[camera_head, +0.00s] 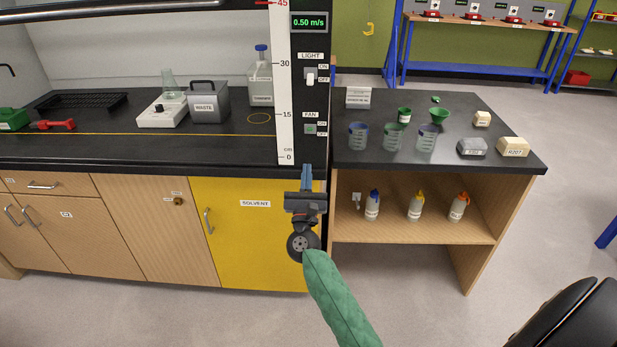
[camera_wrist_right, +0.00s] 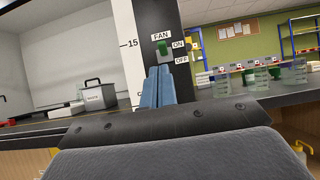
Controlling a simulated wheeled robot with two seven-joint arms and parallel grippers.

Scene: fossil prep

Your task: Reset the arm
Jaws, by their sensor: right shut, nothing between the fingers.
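My right gripper (camera_head: 306,178) is in front of the fume hood's right post, just below the post's lower end in the head view. Its blue fingers are together with nothing between them. In the right wrist view the shut fingers (camera_wrist_right: 158,88) point toward the post, just below the green FAN switch (camera_wrist_right: 163,47). The FAN switch also shows in the head view (camera_head: 310,129), above the fingers. I cannot tell whether the fingers touch the post. The LIGHT switch (camera_head: 310,79) is higher on the post. My left gripper is not in view.
The hood bench holds a waste container (camera_head: 208,103), a hot plate (camera_head: 162,111) with a flask, and a solvent bottle (camera_head: 261,78). A side table (camera_head: 380,165) at right carries several beakers, funnels and blocks. Its lower shelf (camera_head: 390,231) holds three wash bottles. A yellow solvent cabinet (camera_head: 255,245) stands below the hood.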

